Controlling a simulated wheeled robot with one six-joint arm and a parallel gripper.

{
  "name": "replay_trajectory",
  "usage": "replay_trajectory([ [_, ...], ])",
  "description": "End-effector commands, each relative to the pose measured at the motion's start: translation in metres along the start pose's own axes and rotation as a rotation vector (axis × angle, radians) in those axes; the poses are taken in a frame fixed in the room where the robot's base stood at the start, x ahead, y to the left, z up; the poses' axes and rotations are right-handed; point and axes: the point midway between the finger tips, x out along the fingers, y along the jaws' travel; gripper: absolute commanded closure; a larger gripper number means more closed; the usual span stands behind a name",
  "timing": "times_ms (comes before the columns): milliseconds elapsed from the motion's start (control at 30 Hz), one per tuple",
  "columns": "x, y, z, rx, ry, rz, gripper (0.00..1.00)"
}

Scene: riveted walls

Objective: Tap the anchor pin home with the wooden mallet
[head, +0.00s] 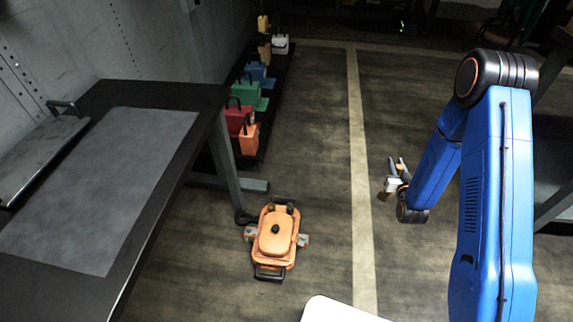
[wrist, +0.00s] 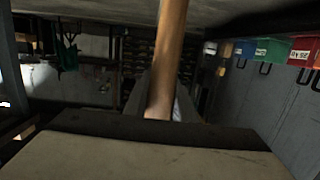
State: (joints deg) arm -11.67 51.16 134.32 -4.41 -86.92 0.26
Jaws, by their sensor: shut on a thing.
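My gripper (head: 397,168) is held out over the floor, right of the pale floor line in the head view. It is shut on the wooden mallet, whose brown handle (wrist: 168,55) runs up from between the fingers in the wrist view. I cannot make out the anchor pin in either view.
A dark bench (head: 150,215) with a bare grey mat (head: 105,190) stands at the left. An orange case-like thing (head: 274,240) with dark handles sits on the floor beside it. Several coloured boxes (head: 250,95) stand on a low dark rack behind. The floor around the pale line is clear.

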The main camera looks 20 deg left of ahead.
Motion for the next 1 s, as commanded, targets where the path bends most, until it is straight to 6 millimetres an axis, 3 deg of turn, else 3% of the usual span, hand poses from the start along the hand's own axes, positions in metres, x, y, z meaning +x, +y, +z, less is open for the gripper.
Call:
replay_trajectory([
  [33,0.005,-0.022,-0.001,-0.005,0.002,-0.037,1.00],
  [300,0.018,-0.129,0.001,-0.029,0.000,-0.213,1.00],
  [500,0.018,-0.208,0.003,-0.049,-0.001,-0.341,1.00],
  [800,0.000,-0.326,0.008,-0.082,-0.004,-0.529,1.00],
  [1000,-0.017,-0.390,0.011,-0.102,-0.004,-0.634,1.00],
])
